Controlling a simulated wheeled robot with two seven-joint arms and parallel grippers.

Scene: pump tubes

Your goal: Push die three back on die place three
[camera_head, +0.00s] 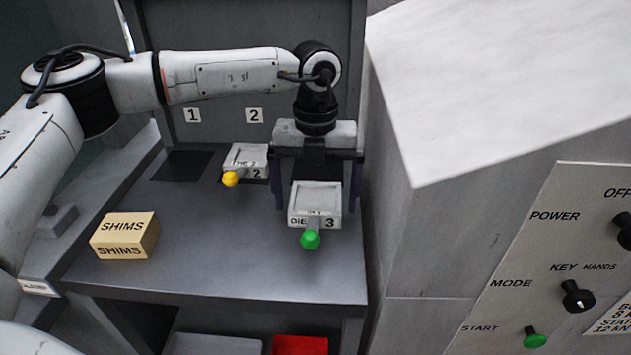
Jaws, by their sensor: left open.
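Die three (316,203) is a light grey block marked "DIE 3" with a green knob (310,239) toward the front. It lies on the dark grey shelf, right of centre. My left gripper (318,200) points down over it, with its two dark fingers apart, one at each side of the die. Whether the fingers touch the die I cannot tell. Die place three is not visible; the gripper and wrist cover the area behind the die. My right gripper is not in view.
Die two (246,160), with a yellow knob, sits left of my gripper. A dark square (187,166) lies below label 1. A shims box (124,236) stands front left. A grey machine (400,230) with a control panel bounds the right side. A red bin (300,346) is below.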

